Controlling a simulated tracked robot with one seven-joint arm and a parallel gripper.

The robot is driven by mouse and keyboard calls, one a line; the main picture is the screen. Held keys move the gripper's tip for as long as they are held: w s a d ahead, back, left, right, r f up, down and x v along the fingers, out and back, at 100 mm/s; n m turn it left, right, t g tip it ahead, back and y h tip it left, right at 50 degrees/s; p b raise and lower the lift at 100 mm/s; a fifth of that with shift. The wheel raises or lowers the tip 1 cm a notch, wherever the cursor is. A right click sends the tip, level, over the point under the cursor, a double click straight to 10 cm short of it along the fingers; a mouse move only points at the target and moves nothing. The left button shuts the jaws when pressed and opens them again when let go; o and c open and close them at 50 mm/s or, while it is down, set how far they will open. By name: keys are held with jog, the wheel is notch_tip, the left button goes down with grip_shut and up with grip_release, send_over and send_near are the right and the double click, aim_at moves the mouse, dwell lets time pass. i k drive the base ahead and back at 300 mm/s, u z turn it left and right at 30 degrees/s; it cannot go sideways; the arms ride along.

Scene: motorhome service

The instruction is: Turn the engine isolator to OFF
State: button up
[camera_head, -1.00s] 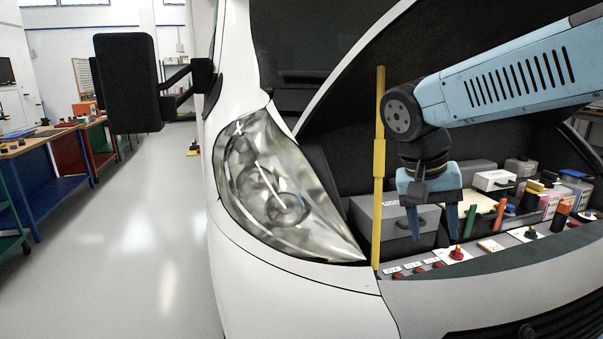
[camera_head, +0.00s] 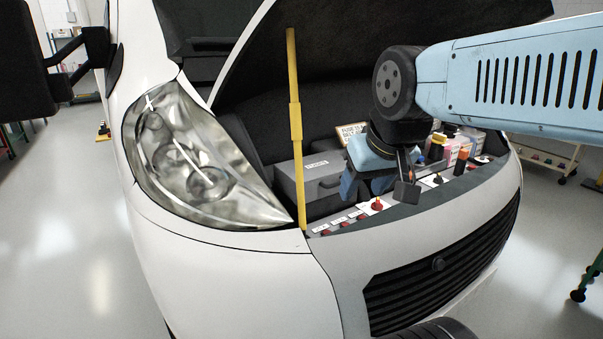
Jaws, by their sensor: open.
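A red rotary knob on a white plate (camera_head: 377,205) sits on the grey front panel under the raised bonnet. A dark knob on a white plate (camera_head: 437,179) sits further right, and another plate with a dark knob (camera_head: 483,160) is near the right end. The labels are too small to tell which is the engine isolator. My gripper (camera_head: 378,190) is open and tilted, above and behind the red knob in the picture. No contact with a knob can be made out. The gripper and arm hide part of the engine bay.
A yellow prop (camera_head: 295,120) stands upright left of the bay. A grey box (camera_head: 312,180) is behind the panel. Small red buttons (camera_head: 340,224) line the panel's left end. Bottles (camera_head: 462,160) stand right of my gripper. Clear floor (camera_head: 70,220) lies left of the vehicle.

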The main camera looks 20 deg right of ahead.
aim_at(378, 206)
jog(key=u, duration=1.35)
jog(key=k, duration=1.1)
jog(key=z, duration=1.35)
jog(key=i, duration=0.45)
jog(key=z, duration=0.15)
